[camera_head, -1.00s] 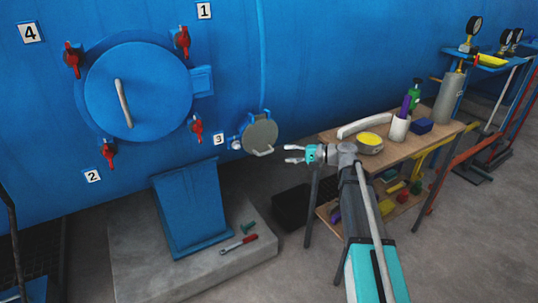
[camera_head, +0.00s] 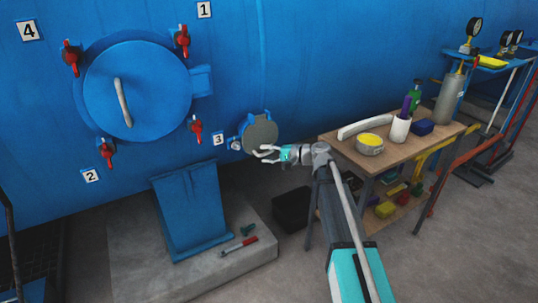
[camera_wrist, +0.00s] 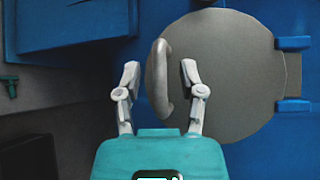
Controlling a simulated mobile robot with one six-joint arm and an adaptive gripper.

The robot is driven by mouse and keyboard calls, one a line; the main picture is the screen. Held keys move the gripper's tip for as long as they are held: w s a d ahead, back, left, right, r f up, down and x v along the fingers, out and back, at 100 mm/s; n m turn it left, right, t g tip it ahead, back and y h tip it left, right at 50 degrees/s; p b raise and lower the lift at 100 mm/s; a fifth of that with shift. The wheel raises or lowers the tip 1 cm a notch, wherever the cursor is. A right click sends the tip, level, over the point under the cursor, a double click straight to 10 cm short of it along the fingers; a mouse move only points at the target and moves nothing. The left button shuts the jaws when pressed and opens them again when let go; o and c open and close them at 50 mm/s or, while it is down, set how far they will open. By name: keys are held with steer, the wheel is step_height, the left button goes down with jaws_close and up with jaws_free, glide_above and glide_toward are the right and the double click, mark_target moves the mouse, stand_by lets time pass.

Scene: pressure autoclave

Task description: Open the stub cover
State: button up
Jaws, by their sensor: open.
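The stub cover (camera_head: 263,133) is a round grey-brown disc on the blue vessel wall, to the right of the number 3 label. It is closed against its stub as far as I can see. In the wrist view the stub cover (camera_wrist: 235,75) fills the right side, with a curved grey handle (camera_wrist: 161,77) at its left edge. My gripper (camera_head: 262,153) is at the cover's lower edge in the head view. In the wrist view my gripper (camera_wrist: 160,80) is open, one finger on each side of the handle. I cannot tell whether either finger touches it.
Blue hinge lugs (camera_wrist: 293,104) are on the cover's right side. A large round hatch (camera_head: 137,92) with red clamps is at left. A wooden table (camera_head: 400,150) with cups and tools stands at right. A concrete block (camera_head: 130,255) lies below.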

jaws_close()
